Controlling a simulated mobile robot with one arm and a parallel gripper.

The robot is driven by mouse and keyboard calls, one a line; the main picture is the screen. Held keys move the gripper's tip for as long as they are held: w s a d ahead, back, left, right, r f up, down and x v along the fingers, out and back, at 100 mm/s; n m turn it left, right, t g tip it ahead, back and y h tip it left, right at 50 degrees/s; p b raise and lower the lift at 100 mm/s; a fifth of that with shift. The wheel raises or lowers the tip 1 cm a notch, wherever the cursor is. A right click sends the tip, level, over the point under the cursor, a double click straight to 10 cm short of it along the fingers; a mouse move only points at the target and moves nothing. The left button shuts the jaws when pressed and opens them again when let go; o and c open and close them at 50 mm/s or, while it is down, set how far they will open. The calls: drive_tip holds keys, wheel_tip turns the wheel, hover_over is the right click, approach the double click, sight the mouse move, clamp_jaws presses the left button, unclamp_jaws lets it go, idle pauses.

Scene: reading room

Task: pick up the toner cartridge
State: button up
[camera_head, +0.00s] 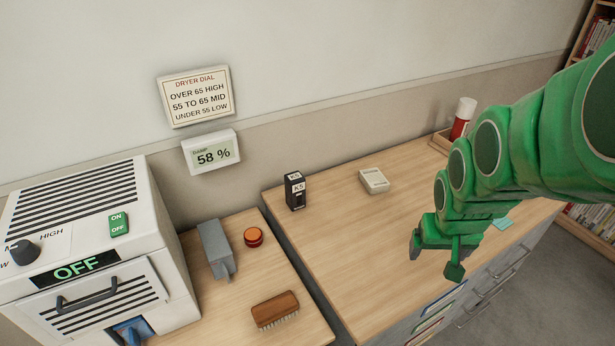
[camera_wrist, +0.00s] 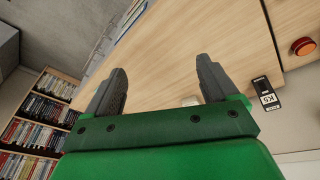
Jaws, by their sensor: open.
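The toner cartridge appears to be the small black upright block with a white K5 label (camera_head: 295,192), standing near the back left corner of the right-hand wooden desktop. It also shows at the right side of the wrist view (camera_wrist: 264,88). My gripper (camera_head: 434,258) is above the right part of this desktop, to the right of and apart from the cartridge. In the wrist view my gripper (camera_wrist: 162,70) has its fingers wide apart with nothing between them but bare wood further off.
A small white device (camera_head: 374,181) lies between cartridge and arm. A red-and-white canister (camera_head: 462,118) stands at the back right. On the left are a dryer (camera_head: 150,230) reading OFF, a grey block (camera_head: 215,248), a red-orange button (camera_head: 253,237) and a brush (camera_head: 275,309). The desktop's middle is clear.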

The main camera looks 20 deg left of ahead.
drive_tip(key=w+a+f+n+t, duration=0.1)
drive_tip(key=w+a, duration=0.2)
drive_tip(key=w, duration=0.2)
drive_tip(key=w+a+f+t, duration=0.1)
drive_tip(key=w+a+f, duration=0.1)
drive_tip(key=w, duration=0.3)
drive_tip(key=n+t+y, duration=0.5)
drive_tip(key=n+y, duration=0.1)
drive_tip(key=y, duration=0.4)
approach(297, 183)
drive_tip(key=x, duration=0.7)
drive_tip(key=shift+d+x, duration=0.2)
drive_tip(key=shift+x, duration=3.7)
drive_tip(key=shift+w, duration=0.2)
drive_tip(key=c, duration=1.3)
